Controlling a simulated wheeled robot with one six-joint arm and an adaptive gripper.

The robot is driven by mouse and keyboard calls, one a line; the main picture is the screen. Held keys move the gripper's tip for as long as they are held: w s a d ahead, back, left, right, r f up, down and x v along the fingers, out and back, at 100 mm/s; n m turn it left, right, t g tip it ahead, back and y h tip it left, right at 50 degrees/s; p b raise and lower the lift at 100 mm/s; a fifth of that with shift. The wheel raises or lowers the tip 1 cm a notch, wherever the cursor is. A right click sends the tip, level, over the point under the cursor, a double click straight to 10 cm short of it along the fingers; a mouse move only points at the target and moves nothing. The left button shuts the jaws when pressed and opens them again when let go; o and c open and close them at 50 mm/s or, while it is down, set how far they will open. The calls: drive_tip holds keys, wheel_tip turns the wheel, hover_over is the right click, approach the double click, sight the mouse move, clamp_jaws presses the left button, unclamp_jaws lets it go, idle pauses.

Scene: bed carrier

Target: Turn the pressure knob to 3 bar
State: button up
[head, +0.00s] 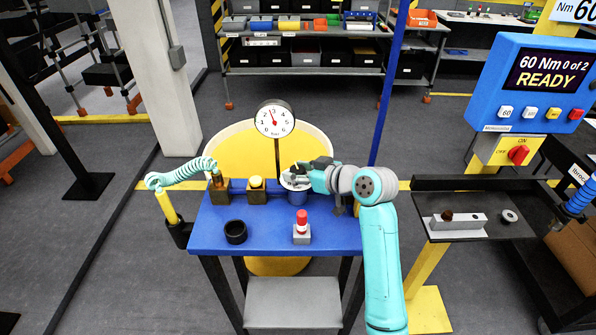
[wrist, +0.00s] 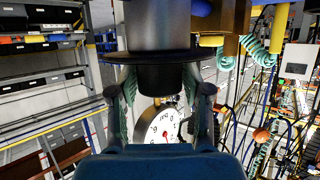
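The round white pressure gauge (head: 274,119) stands on a thin post behind the blue bench. Its red needle points nearly straight up, slightly left, close to the 3; the exact reading is too small to tell. The gauge also shows, tilted, in the wrist view (wrist: 162,124). My gripper (head: 299,175) reaches in from the right over the regulator (head: 297,196) at the bench's back edge. In the wrist view, the fingers of my gripper (wrist: 160,78) lie on both sides of the dark round pressure knob (wrist: 160,82) and appear closed on it. The finger contact is partly in shadow.
A coiled teal hose (head: 180,175) is at the left. A dark side table (head: 470,222) and a blue READY display (head: 535,85) are at the right.

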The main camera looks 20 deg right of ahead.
drive_tip(key=c, duration=0.5)
drive_tip(key=shift+a+m+t+h, duration=0.15)
drive_tip(key=shift+m+t+h, duration=0.15)
drive_tip(key=shift+m+h, duration=0.45)
drive_tip(key=shift+c, duration=0.2)
drive_tip(key=shift+m+t+h, duration=0.3)
drive_tip(key=shift+m+h, duration=0.55)
drive_tip(key=shift+h, duration=0.1)
drive_tip(key=o, duration=1.2)
drive_tip(key=shift+c, duration=0.2)
